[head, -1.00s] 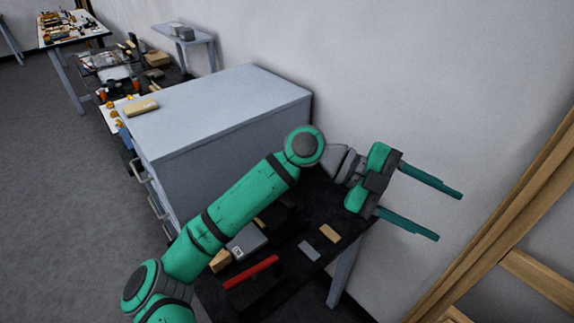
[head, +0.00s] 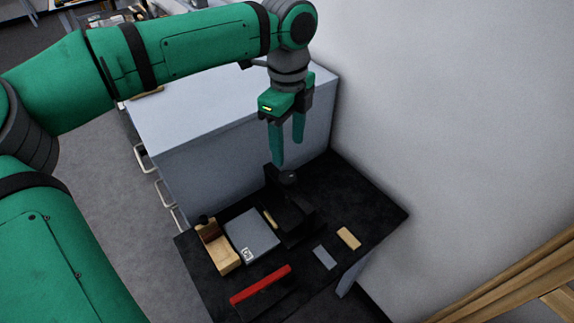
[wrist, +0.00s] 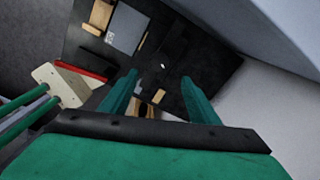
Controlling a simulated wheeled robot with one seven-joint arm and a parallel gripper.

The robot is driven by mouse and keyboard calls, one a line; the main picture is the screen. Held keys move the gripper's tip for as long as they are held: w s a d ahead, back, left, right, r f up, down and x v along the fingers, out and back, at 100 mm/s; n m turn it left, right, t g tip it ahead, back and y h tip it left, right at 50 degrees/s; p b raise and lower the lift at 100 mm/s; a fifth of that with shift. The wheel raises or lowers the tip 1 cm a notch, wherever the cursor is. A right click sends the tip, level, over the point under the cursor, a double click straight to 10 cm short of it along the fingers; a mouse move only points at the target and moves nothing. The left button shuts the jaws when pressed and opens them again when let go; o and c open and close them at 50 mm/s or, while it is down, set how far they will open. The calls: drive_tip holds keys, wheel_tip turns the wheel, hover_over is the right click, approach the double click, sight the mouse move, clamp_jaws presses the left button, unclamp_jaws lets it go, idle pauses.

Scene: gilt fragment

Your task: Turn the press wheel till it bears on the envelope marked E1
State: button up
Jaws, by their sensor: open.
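A black press (head: 296,218) stands on the dark table, with a dark round part (head: 288,177) on top that looks like its wheel. The press is hard to make out against the table; it also shows dimly in the wrist view (wrist: 160,58). My gripper (head: 287,153) is open and empty, pointing down just above the round part, apart from it as far as I can tell. I cannot read an E1 mark; a grey flat item (head: 252,232) with a small white label lies left of the press.
A wooden block (head: 221,256), a red bar (head: 261,284), a small grey block (head: 325,257) and a tan block (head: 349,238) lie on the dark table (head: 372,212). A grey cabinet (head: 225,135) stands behind it, and a white wall (head: 440,150) rises at right.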

sight(288, 176)
wheel_tip(288, 176, down, 11)
drive_tip(key=shift+r, duration=0.15)
idle(0.4)
drive_tip(key=c, duration=1.1)
drive_tip(key=shift+o, duration=0.2)
drive_tip(key=shift+w+m, duration=0.15)
drive_tip(key=shift+m, duration=0.15)
